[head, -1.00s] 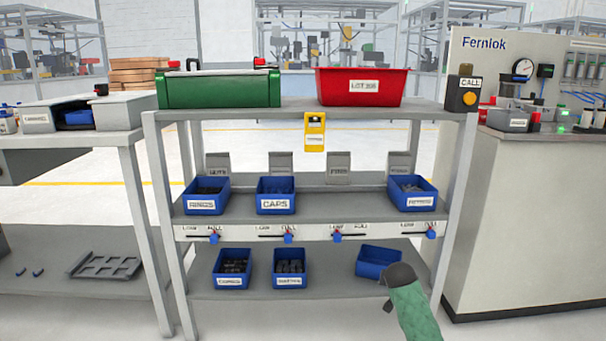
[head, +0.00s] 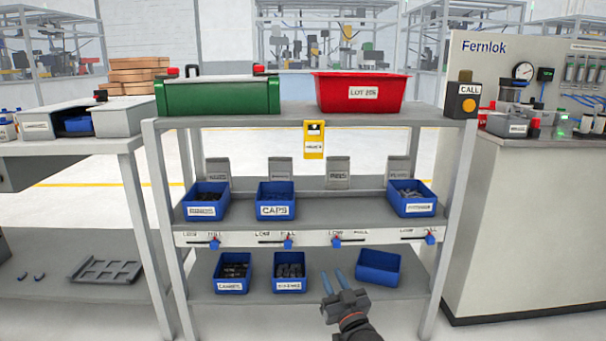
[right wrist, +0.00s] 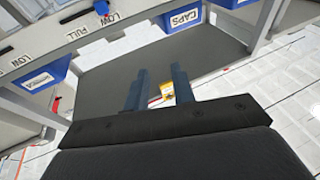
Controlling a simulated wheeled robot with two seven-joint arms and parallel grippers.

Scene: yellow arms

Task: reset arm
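My right gripper (head: 332,275) is in front of the lower shelf, its two blue-grey fingers pointing up and away. The fingers are apart with nothing between them. In the right wrist view the open gripper (right wrist: 160,72) also shows empty, with shelf surface beyond its fingers. An unlabelled, empty-looking blue bin (head: 379,274) sits on the lower shelf to the right of the gripper, apart from it. My left gripper is not in view.
The grey rack (head: 310,296) has blue bins on two shelves, including a caps bin (head: 276,211). A red bin (head: 361,107) and a green case (head: 218,97) stand on top. A bench is at left, a Fernlok console (head: 560,200) at right. The middle shelf has a gap.

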